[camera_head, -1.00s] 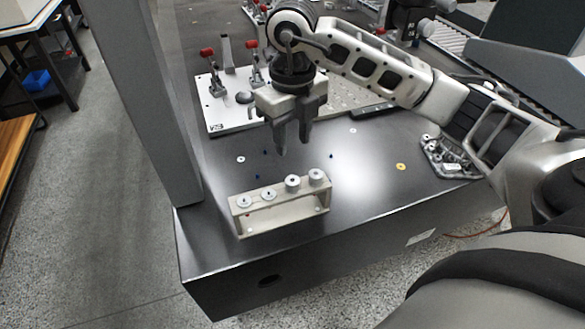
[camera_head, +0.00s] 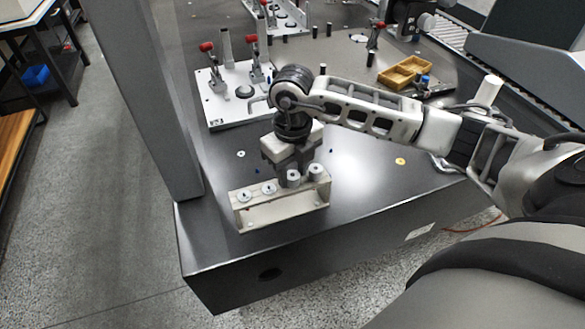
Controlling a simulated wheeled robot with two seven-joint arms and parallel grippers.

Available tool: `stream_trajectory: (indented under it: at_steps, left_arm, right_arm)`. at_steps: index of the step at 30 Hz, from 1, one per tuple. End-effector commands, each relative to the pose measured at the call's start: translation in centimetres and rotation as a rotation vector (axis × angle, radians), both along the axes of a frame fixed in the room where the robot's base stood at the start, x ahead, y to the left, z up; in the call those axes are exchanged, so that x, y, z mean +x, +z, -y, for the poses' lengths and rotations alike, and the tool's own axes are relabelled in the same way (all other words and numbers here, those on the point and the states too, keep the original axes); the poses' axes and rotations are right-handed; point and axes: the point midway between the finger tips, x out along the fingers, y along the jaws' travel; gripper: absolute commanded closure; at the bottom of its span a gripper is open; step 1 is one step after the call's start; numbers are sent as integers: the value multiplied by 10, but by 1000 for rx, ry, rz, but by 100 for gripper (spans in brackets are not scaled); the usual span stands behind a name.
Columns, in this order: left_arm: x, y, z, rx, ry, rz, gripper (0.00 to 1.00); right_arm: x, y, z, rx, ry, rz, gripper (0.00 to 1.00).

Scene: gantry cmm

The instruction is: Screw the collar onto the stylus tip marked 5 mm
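A pale rack (camera_head: 283,212) stands near the front edge of the dark table. On its top, two flat discs with small dark centres sit at the left, the outer disc (camera_head: 243,196) and the inner disc (camera_head: 268,188). Two grey knurled-looking cylinders, the inner cylinder (camera_head: 293,178) and the outer cylinder (camera_head: 315,171), stand at the right. I cannot read any size marking or tell which is the collar. My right gripper (camera_head: 293,174) points down at the inner cylinder, its fingers beside or just behind it. Whether they grip it cannot be seen. My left gripper is out of view.
A white fixture plate (camera_head: 222,110) with red-handled clamps stands behind the gripper. A grey column (camera_head: 155,110) rises at the left. A wooden tray (camera_head: 404,72) is at the back right. The table right of the rack is mostly clear, with a yellow washer (camera_head: 400,161).

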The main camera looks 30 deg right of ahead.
Motion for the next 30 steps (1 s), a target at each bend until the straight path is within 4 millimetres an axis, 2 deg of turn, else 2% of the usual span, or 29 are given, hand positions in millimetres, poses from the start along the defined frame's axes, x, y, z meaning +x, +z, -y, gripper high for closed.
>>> stream_trajectory:
  at_steps: [1,3,10,18,29,30]
  left_arm:
    - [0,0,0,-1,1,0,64]
    - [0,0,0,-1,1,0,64]
    - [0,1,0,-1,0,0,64]
    - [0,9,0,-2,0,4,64]
    - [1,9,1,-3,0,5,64]
    - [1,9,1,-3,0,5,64]
  right_arm:
    - [0,0,0,0,0,0,76]
    - [0,0,0,0,0,0,95]
    - [0,1,0,1,-20,0,95]
    - [0,1,0,1,-218,1,95]
    - [0,0,0,1,-222,2,95]
    - [0,0,0,1,-222,2,71]
